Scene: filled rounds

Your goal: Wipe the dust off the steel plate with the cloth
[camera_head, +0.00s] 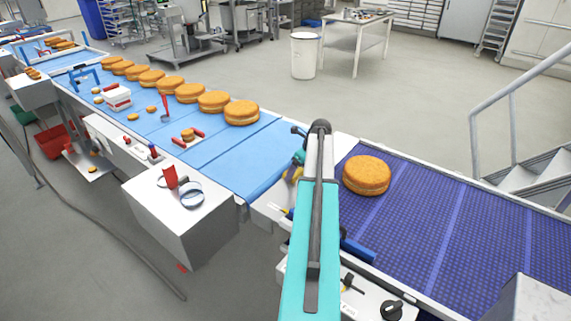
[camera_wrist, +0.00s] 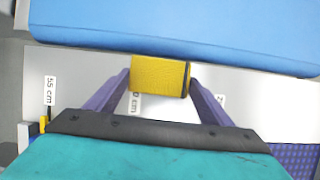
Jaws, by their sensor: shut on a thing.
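My gripper (camera_wrist: 160,88) is shut on the yellow cloth (camera_wrist: 157,74), which sits between its two purple fingers in the wrist view. The cloth looks like a folded yellow pad with a dark right end. Below and around it is the pale steel plate (camera_wrist: 262,104), a strip beside the blue belt. I cannot tell whether the cloth touches the plate. No dust is clear on the visible part. In the head view my arm hides most of the gripper and part of the plate (camera_head: 266,206); a bit of yellow shows beside the arm.
The blue belt (camera_head: 245,163) lies left of the plate, with a row of filled rounds (camera_head: 241,113) along its far side. The purple belt (camera_head: 440,220) lies right, with one round (camera_head: 367,175) near the plate.

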